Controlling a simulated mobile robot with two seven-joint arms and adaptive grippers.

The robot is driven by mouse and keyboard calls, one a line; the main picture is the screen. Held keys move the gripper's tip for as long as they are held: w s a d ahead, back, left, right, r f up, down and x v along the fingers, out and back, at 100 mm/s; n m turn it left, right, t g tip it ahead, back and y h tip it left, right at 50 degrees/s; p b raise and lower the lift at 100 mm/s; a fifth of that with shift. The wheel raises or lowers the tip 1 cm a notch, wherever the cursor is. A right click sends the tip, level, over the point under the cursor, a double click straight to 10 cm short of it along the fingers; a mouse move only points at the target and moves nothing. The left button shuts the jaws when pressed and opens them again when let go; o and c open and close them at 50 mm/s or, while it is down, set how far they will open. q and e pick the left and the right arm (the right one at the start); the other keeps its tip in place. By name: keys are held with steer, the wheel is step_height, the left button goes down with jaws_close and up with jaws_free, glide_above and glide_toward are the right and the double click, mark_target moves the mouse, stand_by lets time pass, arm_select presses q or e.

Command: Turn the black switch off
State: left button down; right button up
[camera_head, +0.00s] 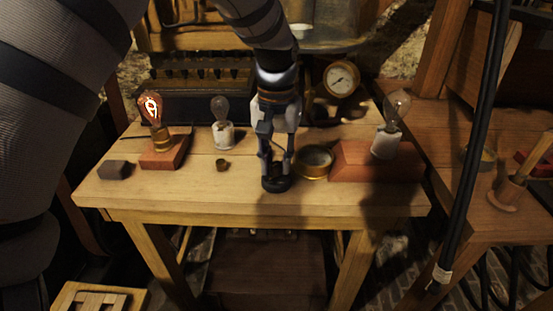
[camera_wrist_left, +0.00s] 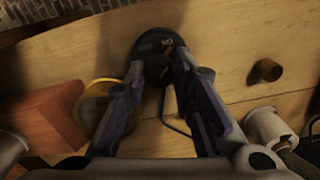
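The black switch (camera_head: 276,184) is a round black base near the front edge of the wooden table. In the left wrist view the switch (camera_wrist_left: 157,42) shows small pale lettering, too small to read surely, and a dark knob (camera_wrist_left: 158,69). My left gripper (camera_head: 276,173) points down over the switch. In the wrist view its two fingers (camera_wrist_left: 159,66) are apart, one on each side of the knob; I cannot tell whether they touch it. The bulb (camera_head: 151,106) on the left red block glows. My right gripper is not in view.
A brass ring-like dish (camera_head: 314,161) stands close to the right of my left gripper. Unlit bulbs (camera_head: 221,108) (camera_head: 397,107) stand on white sockets, one on a red block (camera_head: 350,160). A small brown knob (camera_head: 222,164) and a dark block (camera_head: 116,169) are to the left. A gauge (camera_head: 341,79) stands behind.

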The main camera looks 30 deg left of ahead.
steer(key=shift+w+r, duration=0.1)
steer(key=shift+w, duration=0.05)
arm_select(q)
steer(key=n+p, duration=0.1)
steer(key=n, duration=0.1)
steer(key=shift+r+n, duration=0.15)
steer(key=shift+n, duration=0.25)
steer(key=n, duration=0.4)
steer(key=shift+n+p, duration=0.3)
steer(key=shift+p, duration=0.1)
steer(key=n, duration=0.4)
steer(key=shift+n, duration=0.3)
steer(key=n, duration=0.5)
steer(key=shift+f+n, duration=0.2)
steer(key=shift+n, duration=0.1)
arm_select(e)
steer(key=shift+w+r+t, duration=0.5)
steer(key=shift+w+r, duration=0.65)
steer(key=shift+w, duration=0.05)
arm_select(q)
steer(key=shift+n, duration=0.3)
steer(key=c, duration=1.3)
jaws_free()
steer(key=shift+c, duration=0.2)
